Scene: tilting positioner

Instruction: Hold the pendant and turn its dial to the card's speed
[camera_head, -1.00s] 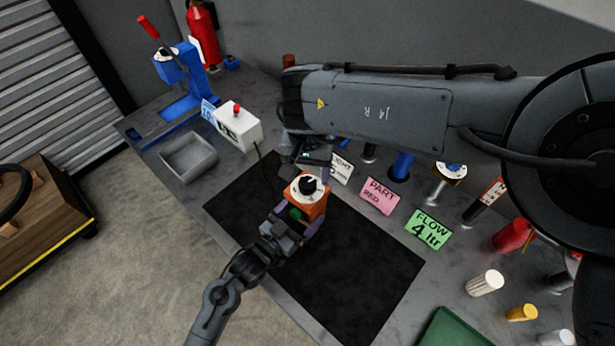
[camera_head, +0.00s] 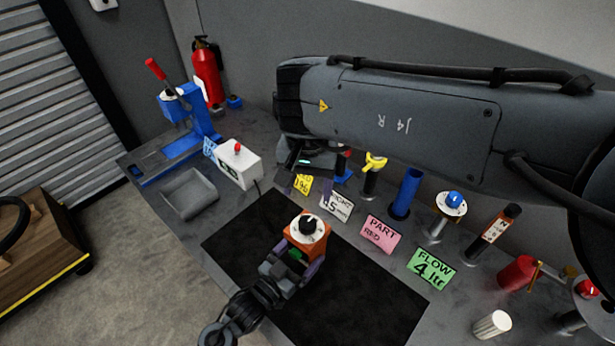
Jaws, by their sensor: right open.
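The orange pendant (camera_head: 318,246) has a white round dial (camera_head: 306,229) with a black knob on top and a green patch on its side. My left gripper (camera_head: 292,262) is shut on the pendant's near end and holds it over the black mat (camera_head: 236,232). My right gripper (camera_head: 304,188) is open and empty, behind the pendant and apart from it, by the row of cards.
A grey tray (camera_head: 190,194) and a white box with a red button (camera_head: 239,165) are left.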

